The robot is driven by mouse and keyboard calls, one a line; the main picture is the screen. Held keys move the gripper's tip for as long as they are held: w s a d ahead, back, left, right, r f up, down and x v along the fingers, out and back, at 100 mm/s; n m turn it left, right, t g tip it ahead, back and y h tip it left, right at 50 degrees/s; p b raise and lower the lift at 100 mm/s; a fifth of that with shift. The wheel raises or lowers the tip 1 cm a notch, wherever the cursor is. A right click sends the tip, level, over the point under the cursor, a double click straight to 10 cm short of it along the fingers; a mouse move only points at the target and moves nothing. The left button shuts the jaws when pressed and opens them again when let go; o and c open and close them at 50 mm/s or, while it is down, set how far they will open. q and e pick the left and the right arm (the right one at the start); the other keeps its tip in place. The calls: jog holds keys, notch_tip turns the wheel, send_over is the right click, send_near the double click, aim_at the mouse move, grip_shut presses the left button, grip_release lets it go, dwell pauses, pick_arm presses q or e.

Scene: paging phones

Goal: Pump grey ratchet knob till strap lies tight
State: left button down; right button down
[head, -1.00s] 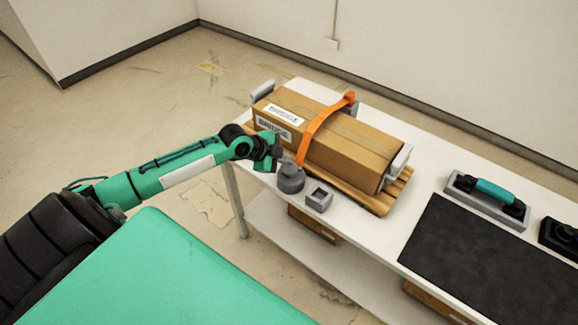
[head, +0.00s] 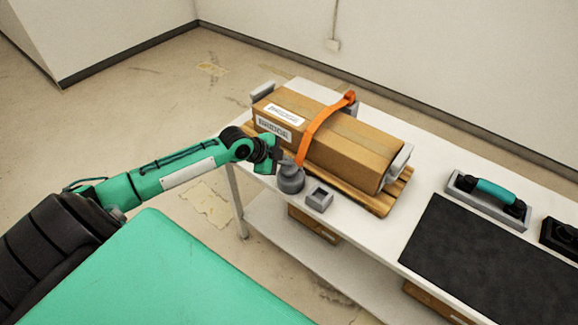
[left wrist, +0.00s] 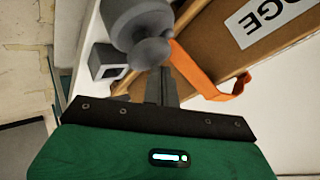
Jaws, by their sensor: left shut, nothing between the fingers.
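A brown carton (head: 345,148) with white labels lies on a wooden pallet (head: 372,202). An orange strap (head: 322,124) crosses over it, standing proud of the carton at its far end. The grey ratchet with its rounded knob (head: 290,178) stands on the table at the strap's near end. My left gripper (head: 279,160) is shut and empty, right beside the knob's upper part. In the left wrist view the shut fingertips (left wrist: 160,72) are at the grey knob (left wrist: 151,53), with the orange strap (left wrist: 208,75) beyond. I cannot tell whether they touch. My right gripper is out of view.
A small grey open block (head: 319,198) stands just right of the ratchet. Grey end stops (head: 398,168) flank the carton. A black mat (head: 485,255) and a teal-handled tool (head: 494,190) in a grey tray lie to the right on the white table (head: 377,238).

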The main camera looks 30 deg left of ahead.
aim_at(286, 167)
pick_arm(q)
jog(key=shift+f, duration=0.5)
jog(key=shift+f+b, duration=0.4)
jog(key=shift+b, duration=0.1)
dwell(0.3)
jog(key=shift+r, duration=0.1)
jog(key=shift+r+p, duration=1.2)
jog(key=shift+r, duration=0.25)
jog(key=shift+r, duration=0.1)
notch_tip(286, 167, up, 5)
jog(key=p, duration=0.4)
dwell(2.3)
